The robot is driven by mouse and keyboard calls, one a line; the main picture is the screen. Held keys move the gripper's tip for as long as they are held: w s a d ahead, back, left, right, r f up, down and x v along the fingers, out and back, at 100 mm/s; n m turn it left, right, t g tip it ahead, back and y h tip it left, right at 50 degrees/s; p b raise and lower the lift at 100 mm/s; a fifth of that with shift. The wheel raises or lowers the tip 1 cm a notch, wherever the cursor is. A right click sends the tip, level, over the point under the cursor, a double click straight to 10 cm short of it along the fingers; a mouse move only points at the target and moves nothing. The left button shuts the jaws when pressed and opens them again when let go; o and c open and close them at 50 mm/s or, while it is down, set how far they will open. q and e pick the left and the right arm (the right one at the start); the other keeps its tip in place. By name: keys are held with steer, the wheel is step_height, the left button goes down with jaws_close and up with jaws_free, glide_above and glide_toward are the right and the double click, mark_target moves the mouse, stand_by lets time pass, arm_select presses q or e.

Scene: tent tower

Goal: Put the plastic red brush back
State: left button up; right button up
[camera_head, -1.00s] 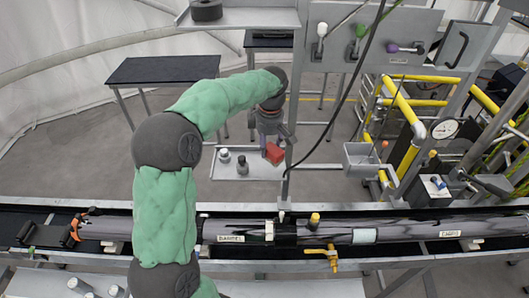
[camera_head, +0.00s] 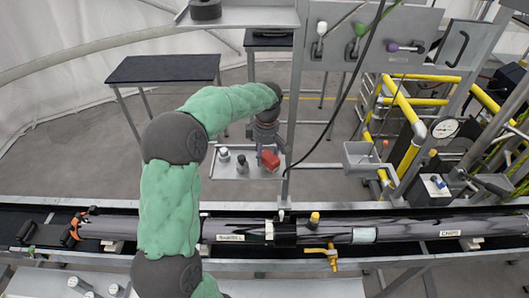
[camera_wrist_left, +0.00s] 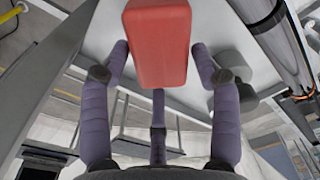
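The red brush (camera_head: 270,160) is a red block low at the right end of the grey tray (camera_head: 222,172). I cannot tell if it touches the tray. In the left wrist view the red brush (camera_wrist_left: 158,42) lies between the fingers of my left gripper (camera_wrist_left: 160,58). The fingertips sit close against its two sides, and a third finger is below it. In the head view my left gripper (camera_head: 265,135) points down over the brush, shut on it. My right gripper is not in view.
Grey cylindrical items (camera_head: 242,164) stand on the tray left of the brush. An upright post (camera_head: 289,110) is close on the right. A pipe (camera_head: 400,231) crosses the front on a bench. A dark table (camera_head: 163,69) stands behind left.

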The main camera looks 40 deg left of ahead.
mark_target(266, 152)
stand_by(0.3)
arm_select(q)
step_height(266, 152, up, 12)
steer(key=shift+d, duration=0.35)
stand_by(0.5)
